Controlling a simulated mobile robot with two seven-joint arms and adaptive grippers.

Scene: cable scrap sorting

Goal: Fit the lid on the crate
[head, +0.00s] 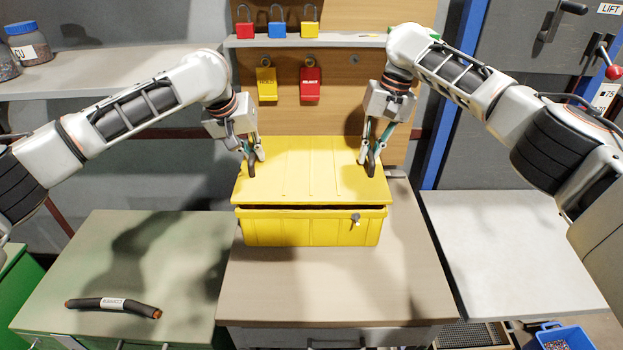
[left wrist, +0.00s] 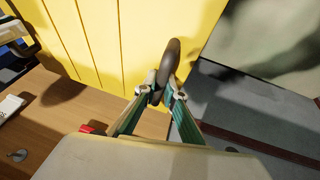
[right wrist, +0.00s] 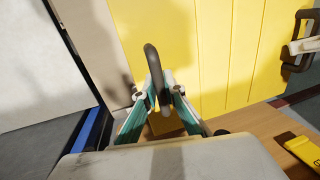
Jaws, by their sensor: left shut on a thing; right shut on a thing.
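The yellow crate (head: 300,230) stands on the middle wooden worktop with a metal latch (head: 355,220) on its front. The yellow lid (head: 310,180) is over the crate, with a dark gap showing between its front edge and the crate rim. My left gripper (head: 252,160) is shut on the lid's dark left handle (left wrist: 170,65). My right gripper (head: 371,158) is shut on the dark right handle (right wrist: 153,68). The lid's yellow top also fills much of both wrist views. Whether its back edge touches the crate is hidden.
A black cable piece (head: 113,305) with a white label lies on the left green-grey worktop. The right pale worktop (head: 510,245) is clear. A blue bin (head: 565,338) stands low at the right.

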